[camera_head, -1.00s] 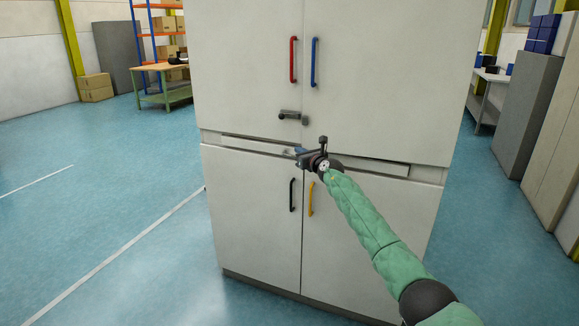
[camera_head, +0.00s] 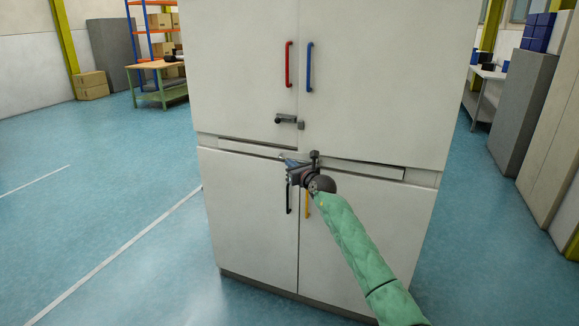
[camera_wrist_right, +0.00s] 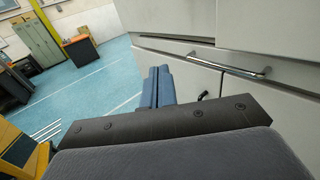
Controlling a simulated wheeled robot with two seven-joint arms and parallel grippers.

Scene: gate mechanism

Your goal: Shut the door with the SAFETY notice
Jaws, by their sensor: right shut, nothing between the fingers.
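A tall white cabinet has two upper doors, the left one (camera_head: 240,70) with a red handle (camera_head: 289,64) and the right one (camera_head: 385,85) with a blue handle (camera_head: 309,67). Below are a left door (camera_head: 245,215) with a black handle (camera_head: 288,197) and a right door (camera_head: 385,235) with a yellow handle (camera_head: 307,205). No SAFETY notice is readable, and no door clearly stands open. My right gripper (camera_head: 287,163) is shut and empty in front of the middle band, above the lower handles. Its blue fingers show in the wrist view (camera_wrist_right: 157,85). My left gripper is not in view.
A dark latch (camera_head: 288,120) sits at the upper doors' seam. A metal bar handle (camera_wrist_right: 245,68) crosses the cabinet front. A workbench (camera_head: 158,80) stands far left, a grey cabinet (camera_head: 523,95) at right. The floor left of the cabinet is clear.

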